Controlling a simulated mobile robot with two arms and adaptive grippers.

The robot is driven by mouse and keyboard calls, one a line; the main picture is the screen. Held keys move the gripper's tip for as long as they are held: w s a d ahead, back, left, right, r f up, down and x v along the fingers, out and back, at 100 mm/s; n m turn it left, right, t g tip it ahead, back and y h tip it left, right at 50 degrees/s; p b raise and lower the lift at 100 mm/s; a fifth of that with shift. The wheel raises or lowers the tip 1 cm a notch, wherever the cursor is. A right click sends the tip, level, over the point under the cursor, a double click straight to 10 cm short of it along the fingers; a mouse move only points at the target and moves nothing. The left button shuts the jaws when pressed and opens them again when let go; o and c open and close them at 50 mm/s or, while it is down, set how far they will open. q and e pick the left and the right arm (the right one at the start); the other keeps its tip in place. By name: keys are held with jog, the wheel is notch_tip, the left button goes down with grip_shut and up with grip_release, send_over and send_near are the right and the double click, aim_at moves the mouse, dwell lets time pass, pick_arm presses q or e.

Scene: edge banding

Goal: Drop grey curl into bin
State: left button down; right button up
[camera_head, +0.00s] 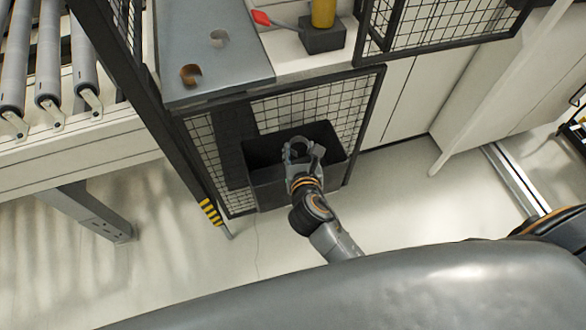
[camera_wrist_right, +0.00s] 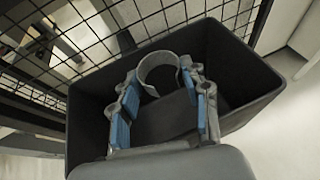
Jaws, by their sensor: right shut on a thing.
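My right gripper (camera_head: 304,160) is over the open dark bin (camera_head: 268,192), which hangs at the mesh panel. In the right wrist view, the blue-padded fingers (camera_wrist_right: 163,88) are shut on a grey curl (camera_wrist_right: 158,56), an open ring-like strip held at the fingertips. The curl shows above the mouth of the bin (camera_wrist_right: 240,75). Part of the bin's inside is hidden by my gripper. Another grey curl (camera_head: 219,38) and a brown curl (camera_head: 191,74) lie on the grey ledge. My left gripper is not in view.
The grey ledge (camera_head: 235,75) is above and left of the bin. Black mesh panels (camera_head: 350,95) stand behind the bin. A red-tipped tool (camera_head: 262,18) lies on the bench. The floor in front (camera_head: 180,260) is clear.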

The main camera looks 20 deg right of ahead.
jog(key=o, duration=0.8)
jog(key=v, duration=1.2)
jog(key=shift+r, duration=0.1)
